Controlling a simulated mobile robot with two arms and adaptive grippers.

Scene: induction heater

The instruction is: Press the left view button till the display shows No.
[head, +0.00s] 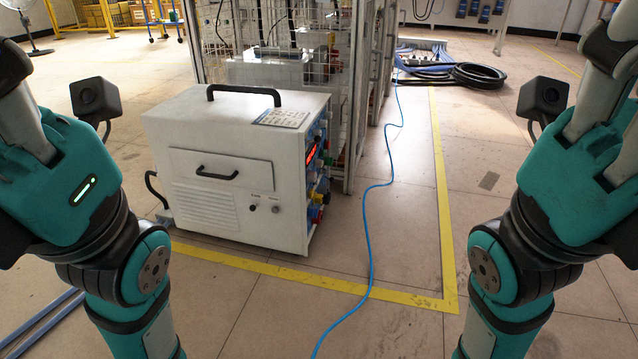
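The induction heater is a white box (215,165) with a black top handle, standing on the floor left of centre. Its control panel (318,165) is on the right side, seen at a steep angle. A red-lit display (311,153) shows there, too slanted to read. Buttons and coloured connectors crowd around it; I cannot tell the left view button apart. My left gripper (22,110) is raised at the left edge, partly cut off. My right gripper (605,100) is raised at the right edge, also cut off. Both are well apart from the heater. Their finger opening is not clear.
A wire-mesh cage (300,45) stands directly behind. A blue cable (368,240) runs along the floor right of the heater. Yellow tape (440,190) marks the floor. Black hoses (485,76) lie farther back. Floor on the right is mostly clear.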

